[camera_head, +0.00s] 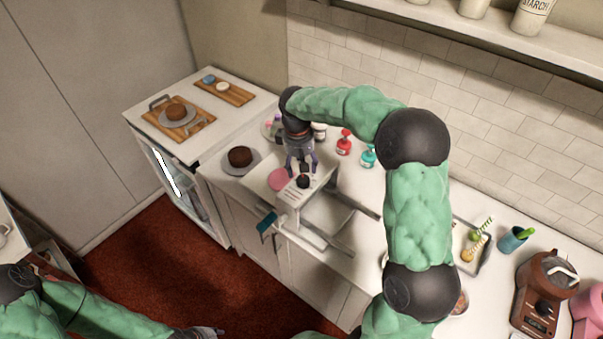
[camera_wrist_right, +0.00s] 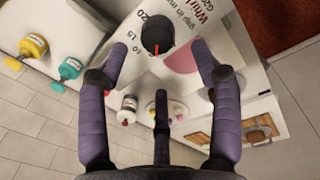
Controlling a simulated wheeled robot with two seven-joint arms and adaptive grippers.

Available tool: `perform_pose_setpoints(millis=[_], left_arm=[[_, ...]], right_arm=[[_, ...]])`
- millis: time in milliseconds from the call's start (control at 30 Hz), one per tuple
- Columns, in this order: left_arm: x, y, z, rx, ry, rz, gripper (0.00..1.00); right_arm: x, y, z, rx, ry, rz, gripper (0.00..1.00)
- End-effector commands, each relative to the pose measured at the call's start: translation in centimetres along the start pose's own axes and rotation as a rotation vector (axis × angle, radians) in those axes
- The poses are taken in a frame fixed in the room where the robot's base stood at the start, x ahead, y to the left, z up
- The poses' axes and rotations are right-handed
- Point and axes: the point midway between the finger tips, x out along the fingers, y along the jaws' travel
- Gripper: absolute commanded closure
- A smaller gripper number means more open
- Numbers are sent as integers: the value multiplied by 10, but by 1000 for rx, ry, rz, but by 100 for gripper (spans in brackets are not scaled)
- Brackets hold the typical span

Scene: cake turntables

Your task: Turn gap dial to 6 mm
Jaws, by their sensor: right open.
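The gap dial (camera_wrist_right: 157,36) is a black round knob with a red pointer mark, on a white panel (camera_wrist_right: 195,20) printed "gap in mm". In the wrist view the red mark points down the picture. Some scale numbers show beside the dial; the finger hides part of the scale, and I cannot read the exact setting. In the head view the dial (camera_head: 303,181) sits on the white machine's top. My right gripper (camera_head: 302,166) is open just above it, with its fingers (camera_wrist_right: 160,58) spread and apart from the knob. My left gripper (camera_head: 207,331) is low at the bottom edge, mostly cut off.
A pink disc (camera_head: 278,179) lies beside the dial on the machine. A cake on a plate (camera_head: 240,157) stands to its left. A teal handle (camera_head: 266,223) sticks out in front.

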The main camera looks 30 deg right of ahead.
Motion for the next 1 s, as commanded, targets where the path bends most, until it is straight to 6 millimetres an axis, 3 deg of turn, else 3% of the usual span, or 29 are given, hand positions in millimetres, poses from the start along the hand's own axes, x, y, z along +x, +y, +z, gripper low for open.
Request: perform_pose_setpoints(millis=[200,400,1000], left_arm=[[0,0,0,0,0,0,60],[0,0,0,0,0,0,60],[0,0,0,0,0,0,60]], right_arm=[[-40,0,-1,-1,4,0,35],[-58,0,-1,0,3,0,35],[-62,0,-1,-1,2,0,35]])
